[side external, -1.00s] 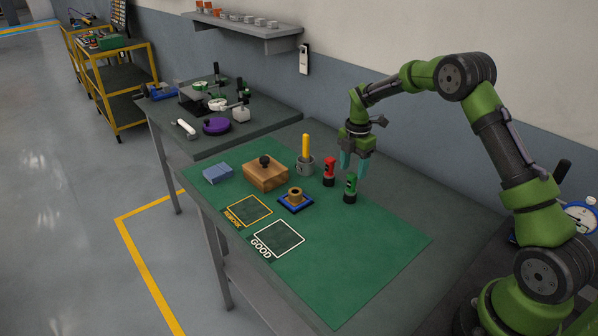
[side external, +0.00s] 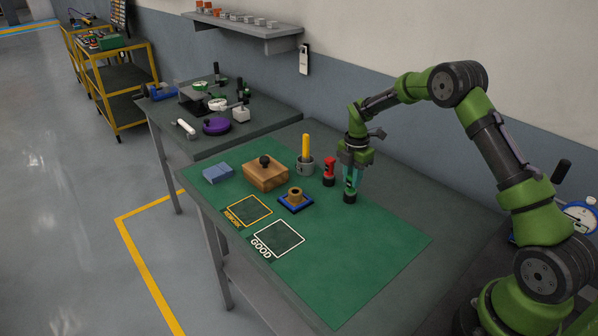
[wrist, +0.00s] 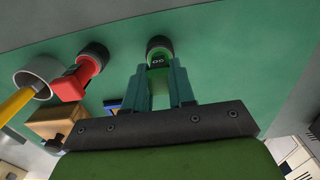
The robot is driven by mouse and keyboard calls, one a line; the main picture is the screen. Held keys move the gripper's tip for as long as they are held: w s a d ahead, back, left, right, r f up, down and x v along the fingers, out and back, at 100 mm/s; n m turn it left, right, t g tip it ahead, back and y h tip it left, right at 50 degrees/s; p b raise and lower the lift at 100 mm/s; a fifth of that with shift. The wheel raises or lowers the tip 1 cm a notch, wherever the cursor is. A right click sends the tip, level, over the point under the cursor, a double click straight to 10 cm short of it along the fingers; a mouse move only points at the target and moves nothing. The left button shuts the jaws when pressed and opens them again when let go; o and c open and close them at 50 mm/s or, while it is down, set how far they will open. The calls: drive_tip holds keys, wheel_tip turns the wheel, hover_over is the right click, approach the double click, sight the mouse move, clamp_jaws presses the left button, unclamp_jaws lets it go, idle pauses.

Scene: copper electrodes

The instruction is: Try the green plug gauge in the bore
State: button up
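The green plug gauge (side external: 350,195) stands upright on the green mat, its black end down. My gripper (side external: 352,182) is lowered over it, with teal fingers on either side of its upper part. In the wrist view the gauge (wrist: 159,58) shows between the two fingertips (wrist: 160,72). Whether the fingers press on it or leave a small gap I cannot tell. The bored piece, a brass-coloured ring (side external: 295,193), sits on a blue square base (side external: 296,204) to the left of the gauge, its opening facing up.
A red gauge (side external: 329,172) stands close left of my gripper. Behind the ring are a grey cup (side external: 305,166) with a yellow-handled tool and a wooden block (side external: 265,174) with a black knob. The GOOD square (side external: 279,238) and yellow-outlined square (side external: 249,210) are empty. The front right mat is clear.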

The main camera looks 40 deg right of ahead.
clamp_jaws()
drive_tip(key=shift+r, duration=3.05)
drive_tip(key=shift+a+f, duration=0.15)
drive_tip(key=shift+a, duration=0.2)
drive_tip(key=w+a+r, duration=0.4)
drive_tip(key=w+a, duration=0.6)
drive_tip(key=a, duration=0.2)
drive_tip(key=shift+a, duration=0.15)
